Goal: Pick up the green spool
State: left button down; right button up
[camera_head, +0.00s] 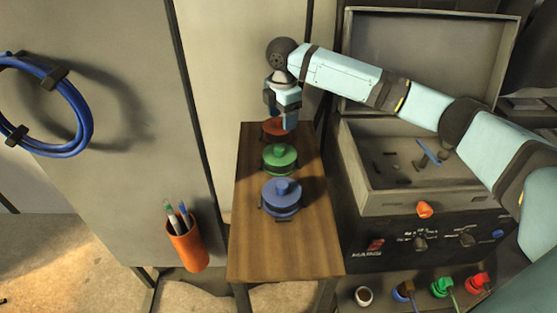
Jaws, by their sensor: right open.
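The green spool (280,157) sits on the narrow wooden table (285,254), in the middle of a row of three spools. A blue spool (282,196) stands nearer to me and an orange-red spool (271,127) stands behind it, partly hidden by my right gripper. My right gripper (289,124) is open and points down over the far part of the row, beyond the green spool's knob in the picture. Its exact height above the spools is hard to tell. My left gripper is not in view.
An open metal case (385,207) with a raised lid stands right of the table, loose small parts inside. Below it are coloured plugs (441,287). An orange cup of pens (187,248) and a blue cable coil (77,112) hang on the left panel. The table's near end is clear.

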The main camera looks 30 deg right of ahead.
send_over(279, 147)
jog(key=f, duration=0.4)
jog(key=shift+s+d+f, duration=0.15)
jog(key=shift+s+d, duration=0.05)
jog(key=shift+d, duration=0.15)
jog(key=shift+a+f, duration=0.2)
jog(key=shift+f, duration=1.2)
jog(key=shift+a+f, duration=0.15)
jog(key=shift+f, duration=1.25)
grip_shut()
jog(key=shift+w+r, duration=0.1)
